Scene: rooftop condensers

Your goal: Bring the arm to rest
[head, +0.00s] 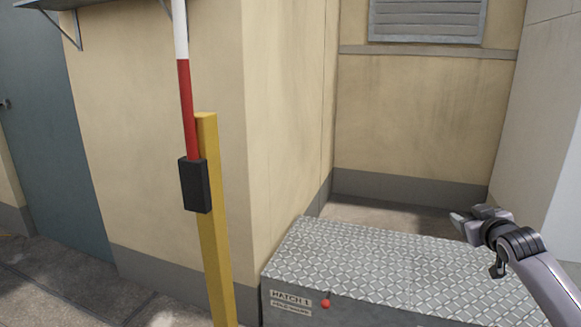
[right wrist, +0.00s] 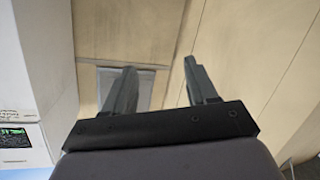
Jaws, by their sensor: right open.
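My right gripper (head: 462,220) is at the right of the head view, out over the far right part of a metal hatch box. Its arm comes in from the lower right corner. In the right wrist view the two fingers of this gripper (right wrist: 160,85) stand apart with nothing between them. Behind them are a beige wall and a grey louvre panel (right wrist: 145,90). My left gripper is not in either view.
A red and white barrier arm (head: 187,110) stands upright at a yellow post (head: 215,240) with a black box (head: 195,185). The hatch box (head: 370,255) has a tread-plate top, a label and a red knob (head: 325,303). Beige walls enclose the corner; a teal door (head: 50,130) is left.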

